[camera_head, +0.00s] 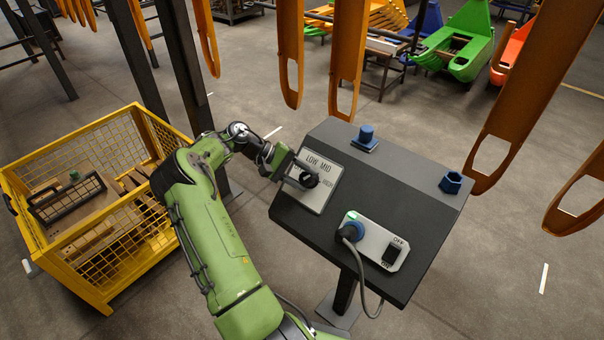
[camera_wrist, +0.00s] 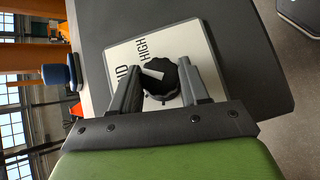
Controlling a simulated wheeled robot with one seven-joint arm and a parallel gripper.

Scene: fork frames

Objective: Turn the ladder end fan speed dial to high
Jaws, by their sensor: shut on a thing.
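The fan speed dial (camera_head: 309,180) is a round black knob on a pale plate (camera_head: 322,197) at the left of the dark sloped console. In the head view LOW and MID read along the plate's top and HIGH at its right; other lettering is partly hidden by my gripper (camera_head: 299,174). In the wrist view the dial (camera_wrist: 163,81) sits between the two fingers of my gripper (camera_wrist: 167,82), which is shut on it. The dial's white pointer (camera_wrist: 152,74) faces left and slightly up, between the MID and HIGH lettering.
The console (camera_head: 400,225) also holds an OFF-marked switch (camera_head: 391,254), a blue plug (camera_head: 351,231) with a cable, and two blue fittings (camera_head: 366,138) (camera_head: 451,182). A yellow mesh crate (camera_head: 101,295) stands left of my arm. Orange slotted hangers (camera_head: 347,60) hang behind the console.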

